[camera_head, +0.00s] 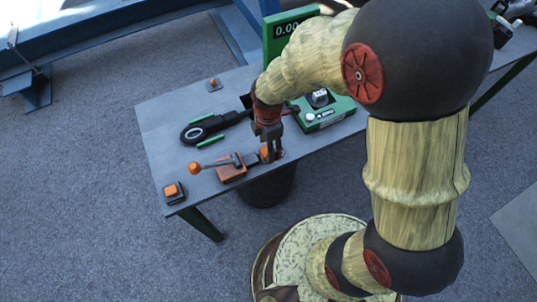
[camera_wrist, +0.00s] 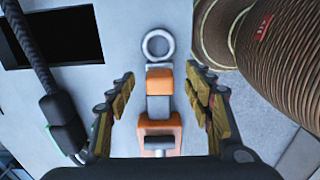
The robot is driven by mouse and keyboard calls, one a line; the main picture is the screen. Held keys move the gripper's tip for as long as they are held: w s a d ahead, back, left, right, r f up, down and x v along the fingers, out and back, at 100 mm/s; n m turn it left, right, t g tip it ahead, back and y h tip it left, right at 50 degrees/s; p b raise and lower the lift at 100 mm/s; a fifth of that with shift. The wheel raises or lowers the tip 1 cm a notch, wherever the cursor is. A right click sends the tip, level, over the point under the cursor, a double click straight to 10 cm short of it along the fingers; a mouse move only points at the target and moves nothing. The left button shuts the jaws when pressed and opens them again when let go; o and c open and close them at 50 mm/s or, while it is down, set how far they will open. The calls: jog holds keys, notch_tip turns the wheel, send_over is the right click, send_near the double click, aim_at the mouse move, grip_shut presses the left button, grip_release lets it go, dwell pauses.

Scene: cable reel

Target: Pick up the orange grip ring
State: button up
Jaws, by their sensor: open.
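The orange grip ring (camera_wrist: 165,77) appears as an orange sleeve on a grey bar in the wrist view. It lies between the fingertips of my open gripper (camera_wrist: 159,74), with a gap on both sides. A bare grey ring (camera_wrist: 157,44) is just beyond it. In the head view the orange piece (camera_head: 266,154) is at the table's front edge, partly hidden by my gripper (camera_head: 271,148), which points down over it. Whether the fingers are level with it in height I cannot tell.
A black tool (camera_head: 205,128) and a green device (camera_head: 328,112) are behind. A ribbed brown cylinder (camera_wrist: 285,50) is at right in the wrist view.

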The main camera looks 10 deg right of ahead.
notch_tip(320, 180, down, 3)
jog(key=shift+r+b, duration=0.15)
jog(key=shift+b, duration=0.15)
jog(key=shift+c, duration=0.3)
grip_shut()
